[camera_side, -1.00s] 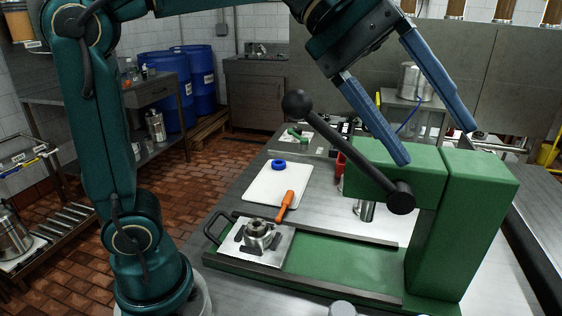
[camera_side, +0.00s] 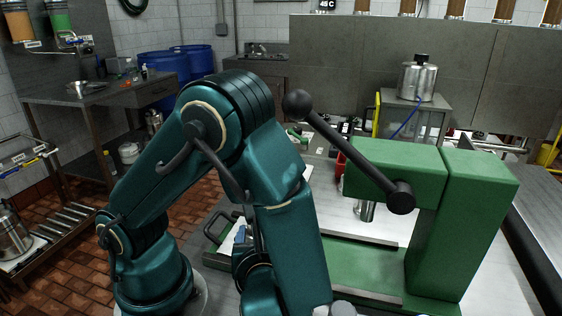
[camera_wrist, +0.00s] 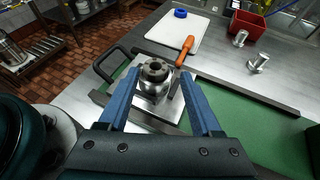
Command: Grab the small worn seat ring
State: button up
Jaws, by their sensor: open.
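In the wrist view a metal valve fitting (camera_wrist: 154,85) stands on a light plate, with a dark ring-like top (camera_wrist: 155,68) that has an opening in its middle. I cannot tell for sure whether this dark top is the worn seat ring. My gripper (camera_wrist: 158,72) has its two blue fingers apart, one on each side of the fitting in this picture, with nothing held between them. Height and contact are unclear. In the side view my arm hides the fitting and most of my gripper.
Beyond are a white board (camera_wrist: 170,33), a blue ring (camera_wrist: 180,13), a red bin (camera_wrist: 246,24) and metal cylinders (camera_wrist: 259,63). A green press (camera_side: 470,220) with a black lever stands at right.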

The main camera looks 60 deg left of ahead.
jog(key=shift+x, duration=2.15)
grip_shut()
jog(key=shift+r, duration=0.15)
